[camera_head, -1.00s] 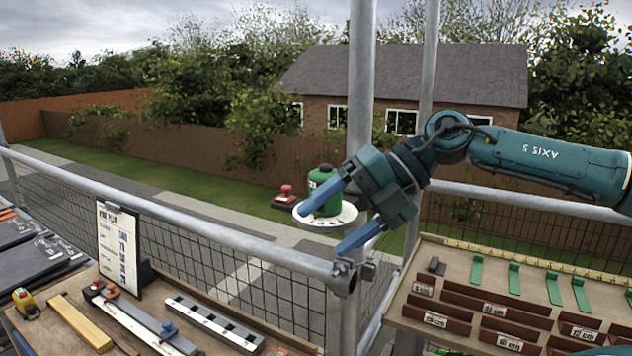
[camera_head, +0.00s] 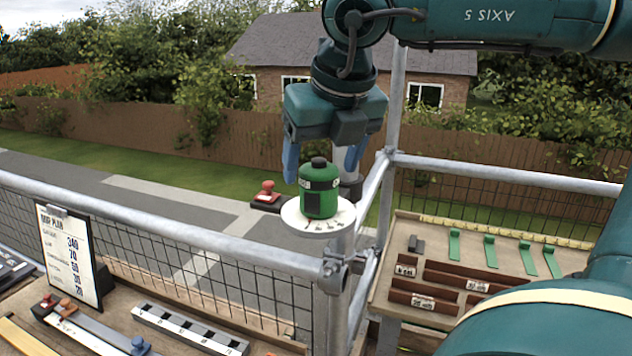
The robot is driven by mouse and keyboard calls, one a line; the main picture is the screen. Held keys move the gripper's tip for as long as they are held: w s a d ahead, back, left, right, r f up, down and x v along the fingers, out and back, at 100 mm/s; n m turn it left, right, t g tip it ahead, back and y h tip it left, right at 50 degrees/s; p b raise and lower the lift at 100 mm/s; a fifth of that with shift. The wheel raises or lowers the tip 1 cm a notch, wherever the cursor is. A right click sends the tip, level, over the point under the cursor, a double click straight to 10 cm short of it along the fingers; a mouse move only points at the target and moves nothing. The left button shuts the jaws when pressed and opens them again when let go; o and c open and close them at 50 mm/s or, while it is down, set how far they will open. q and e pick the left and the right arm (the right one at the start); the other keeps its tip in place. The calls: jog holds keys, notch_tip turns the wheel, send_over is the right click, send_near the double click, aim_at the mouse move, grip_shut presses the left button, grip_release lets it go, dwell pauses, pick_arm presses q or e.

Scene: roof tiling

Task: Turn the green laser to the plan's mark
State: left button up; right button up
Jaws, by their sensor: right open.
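The green laser (camera_head: 319,196), a small drum with a dark knob on top, stands upright on a round white dial plate (camera_head: 290,215) at the corner post of the railing. Dark marks show on the dial's front rim; I cannot read them. My right gripper (camera_head: 322,172) points down just above and behind the laser. It is open, with one blue finger to each side of the laser's top, and I see no clear contact. The plan (camera_head: 68,258) is a clipboard with a column of numbers, standing at the left. My left gripper is not in view.
A red-knobbed device (camera_head: 267,196) sits left of the dial. Galvanised rails (camera_head: 180,228) and posts surround the corner. A slotted bar (camera_head: 190,328) and other tools lie on the front bench. A tray (camera_head: 400,290) with green strips and labelled brown holders stands at right.

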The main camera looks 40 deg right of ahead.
aim_at(322, 168)
jog(key=x, duration=0.4)
jog(key=shift+f, duration=0.1)
jog(key=shift+w+f+p, duration=0.25)
jog(key=shift+f+p, duration=0.05)
jog(key=shift+f, duration=0.25)
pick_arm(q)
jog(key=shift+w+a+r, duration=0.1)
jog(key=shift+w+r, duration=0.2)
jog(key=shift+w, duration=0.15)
pick_arm(e)
jog(key=shift+c, duration=0.5)
